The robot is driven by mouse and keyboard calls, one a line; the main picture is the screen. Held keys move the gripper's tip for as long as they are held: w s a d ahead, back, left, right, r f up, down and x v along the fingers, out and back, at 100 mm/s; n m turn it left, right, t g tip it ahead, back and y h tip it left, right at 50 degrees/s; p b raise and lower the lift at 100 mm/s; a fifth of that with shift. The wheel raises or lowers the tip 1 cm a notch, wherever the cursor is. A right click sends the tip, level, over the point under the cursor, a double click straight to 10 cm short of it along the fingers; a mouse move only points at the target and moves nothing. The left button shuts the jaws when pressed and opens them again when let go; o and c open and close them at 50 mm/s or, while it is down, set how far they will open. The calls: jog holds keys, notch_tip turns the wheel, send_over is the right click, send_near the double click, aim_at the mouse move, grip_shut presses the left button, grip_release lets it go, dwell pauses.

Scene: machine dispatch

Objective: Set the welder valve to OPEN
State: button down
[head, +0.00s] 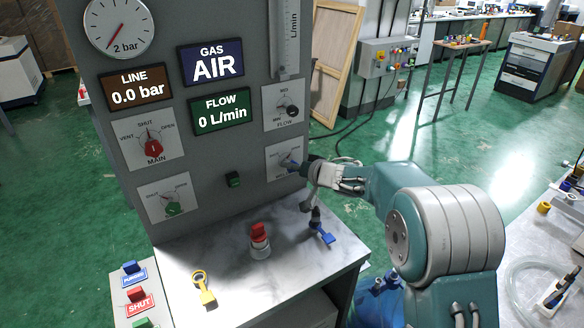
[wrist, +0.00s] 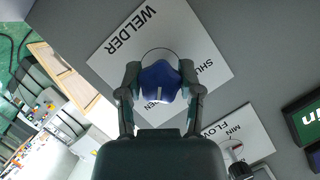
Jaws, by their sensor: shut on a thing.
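The welder valve has a blue knob (wrist: 160,82) on a white plate (wrist: 212,66), set on the grey panel. The plate reads WELDER and SHUT, plus a partly covered word ending in PEN, in the wrist view. My gripper (wrist: 160,70) is shut on the blue knob, one finger on each side. In the head view my gripper (head: 303,166) reaches the welder plate (head: 277,165) from the right and hides part of it.
The FLOW dial (head: 291,110) is just above the welder plate. MAIN (head: 153,146) and a green-knob valve (head: 172,207) are to the left. Displays read LINE 0.0 bar, GAS AIR, FLOW 0 L/min. Below, the bench (head: 290,275) carries a red-topped cylinder (head: 260,241), a yellow tag (head: 205,288) and a blue tag (head: 323,234).

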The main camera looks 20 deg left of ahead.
jog(key=shift+w+d+f, duration=0.1)
jog(key=shift+c, duration=1.3)
grip_release()
jog(key=v, duration=1.1)
jog(key=shift+d, duration=0.25)
